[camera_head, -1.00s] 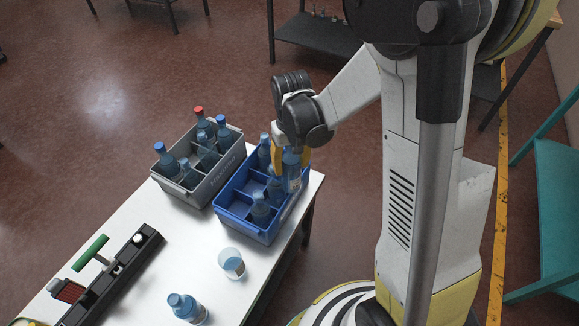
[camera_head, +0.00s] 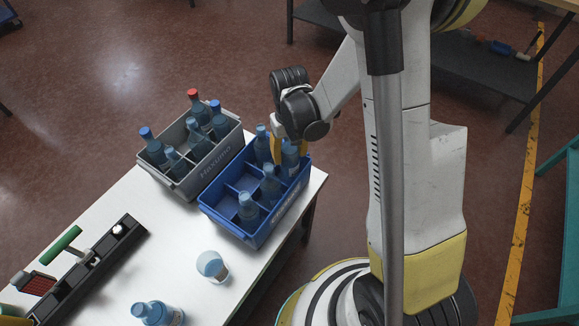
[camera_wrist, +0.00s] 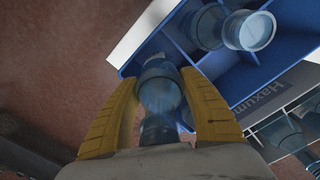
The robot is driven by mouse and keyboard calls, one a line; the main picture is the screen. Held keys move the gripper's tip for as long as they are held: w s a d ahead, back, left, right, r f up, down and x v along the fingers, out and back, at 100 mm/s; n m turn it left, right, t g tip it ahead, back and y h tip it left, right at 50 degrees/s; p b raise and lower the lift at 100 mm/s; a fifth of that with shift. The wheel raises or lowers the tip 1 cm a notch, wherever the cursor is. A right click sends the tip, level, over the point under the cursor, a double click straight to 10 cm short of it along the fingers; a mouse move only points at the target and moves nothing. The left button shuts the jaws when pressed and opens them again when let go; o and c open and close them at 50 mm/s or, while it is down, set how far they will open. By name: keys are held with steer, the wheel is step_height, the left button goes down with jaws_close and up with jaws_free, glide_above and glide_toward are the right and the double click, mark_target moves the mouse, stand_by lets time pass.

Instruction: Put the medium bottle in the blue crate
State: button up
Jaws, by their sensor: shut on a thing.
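The blue crate (camera_head: 262,232) stands at the right end of the white table, with several blue bottles in its compartments. My gripper (camera_head: 290,150) is over the crate's back right corner, its yellow fingers shut on a blue bottle (camera_head: 290,160). In the wrist view the held bottle (camera_wrist: 160,90) is between both fingers (camera_wrist: 160,108), beside the crate's corner (camera_wrist: 130,68). Its lower end is not clear, so I cannot tell whether it touches the compartment floor. Other bottles (camera_head: 270,187) (camera_head: 248,210) stand in the crate's near right side.
A grey crate (camera_head: 215,165) with several bottles, one red-capped, stands left of the blue crate, close beside it. A clear cup (camera_head: 212,266), a loose bottle (camera_head: 158,313) and a black rack with a green-handled tool (camera_head: 60,245) are on the white table (camera_head: 150,215).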

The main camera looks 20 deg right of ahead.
mark_target(290, 162)
step_height(290, 162, down, 4)
steer(key=shift+f+b, duration=0.15)
steer(key=shift+b, duration=0.8)
